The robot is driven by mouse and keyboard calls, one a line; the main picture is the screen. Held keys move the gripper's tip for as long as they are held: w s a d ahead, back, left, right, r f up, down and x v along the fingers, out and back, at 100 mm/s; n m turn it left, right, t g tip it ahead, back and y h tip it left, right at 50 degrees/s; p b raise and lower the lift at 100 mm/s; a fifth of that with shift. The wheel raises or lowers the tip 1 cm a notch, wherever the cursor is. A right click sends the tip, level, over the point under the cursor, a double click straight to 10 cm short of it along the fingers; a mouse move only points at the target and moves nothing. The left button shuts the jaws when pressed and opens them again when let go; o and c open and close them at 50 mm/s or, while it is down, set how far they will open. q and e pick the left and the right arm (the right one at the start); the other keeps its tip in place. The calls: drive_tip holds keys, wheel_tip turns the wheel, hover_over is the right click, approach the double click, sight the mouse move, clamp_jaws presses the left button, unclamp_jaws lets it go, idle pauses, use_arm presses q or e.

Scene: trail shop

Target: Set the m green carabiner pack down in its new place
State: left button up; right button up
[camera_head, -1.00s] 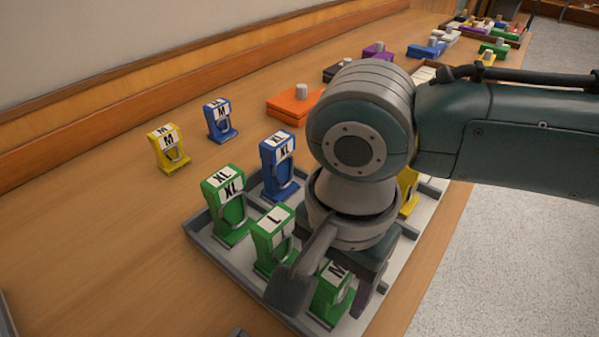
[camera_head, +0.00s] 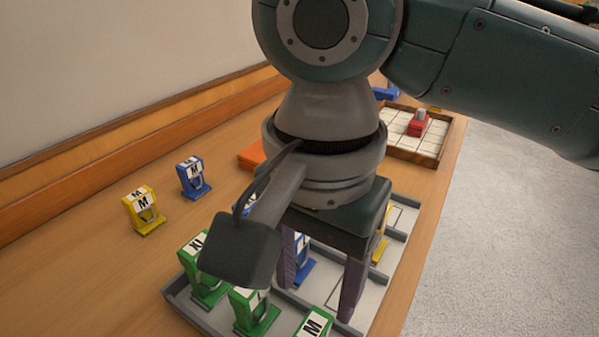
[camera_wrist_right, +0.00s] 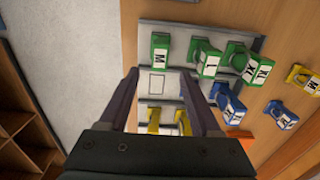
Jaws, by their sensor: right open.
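The M green carabiner pack (camera_head: 315,325) stands at the front end of the grey tray (camera_head: 190,315), cut off by the bottom edge of the head view. In the right wrist view the M green pack (camera_wrist_right: 160,50) is upright in a corner compartment, in line with the L green pack (camera_wrist_right: 208,62) and XL green pack (camera_wrist_right: 258,70). My right gripper (camera_head: 318,302) is open and empty, raised over the tray. In the wrist view the fingertips (camera_wrist_right: 160,74) are apart, with the M pack beyond them and no contact visible. My left gripper is not in view.
Yellow packs (camera_wrist_right: 153,119) and a blue XL pack (camera_wrist_right: 229,103) stand in other tray compartments. A yellow M pack (camera_head: 143,212) and a blue M pack (camera_head: 193,178) stand on the counter left of the tray. An orange box (camera_head: 252,156) is behind. An empty compartment (camera_wrist_right: 157,83) lies beside the M pack.

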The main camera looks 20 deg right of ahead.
drive_tip(key=s+a+f+n+t+y, duration=0.1)
drive_tip(key=s+a+f+n+y, duration=0.1)
drive_tip(key=s+a+n+y, duration=0.4)
drive_tip(key=s+d+n+t+h, duration=0.1)
drive_tip(key=s+d+n+h, duration=0.2)
drive_tip(key=d, duration=0.5)
drive_tip(key=s+d+n+t+h, duration=0.2)
drive_tip(key=s+d+n+h, duration=0.1)
drive_tip(key=d, duration=0.5)
wheel_tip(320, 180, up, 48)
drive_tip(key=p, duration=4.9)
drive_tip(key=shift+a+r, duration=0.15)
drive_tip(key=shift+a, duration=0.2)
drive_tip(key=shift+s, duration=0.1)
